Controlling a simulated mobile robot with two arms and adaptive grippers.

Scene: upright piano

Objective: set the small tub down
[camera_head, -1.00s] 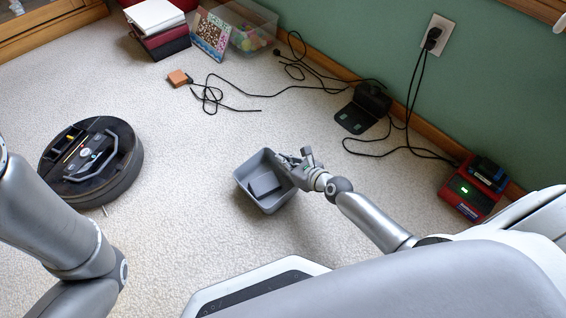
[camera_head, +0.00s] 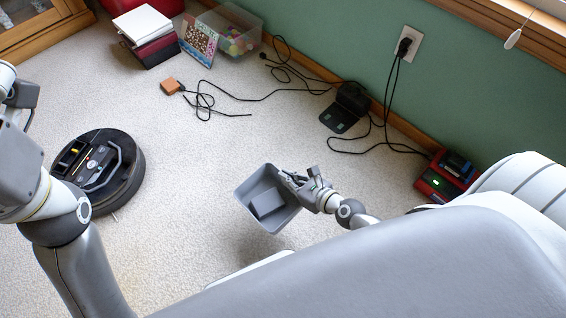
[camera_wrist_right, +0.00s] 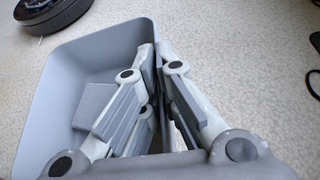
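The small tub (camera_head: 244,209) is a grey open rectangular bin, tilted, in the middle of the head view. A darker grey block (camera_head: 267,203) is inside it; the block (camera_wrist_right: 93,106) also shows in the wrist view. My right gripper (camera_head: 288,178) is at the tub's right rim. In the wrist view its fingers (camera_wrist_right: 160,85) straddle the tub's wall, shut on it. The tub (camera_wrist_right: 52,95) fills the left of that view. How far its bottom is from the carpet, I cannot tell. My left arm shows at the left; its gripper is out of view.
A black robot vacuum (camera_head: 120,185) sits on the carpet to the left. A black case (camera_head: 345,110) with cables and a red charger (camera_head: 430,186) lie along the green wall. A clear bin (camera_head: 237,38) and books (camera_head: 150,42) stand at the back.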

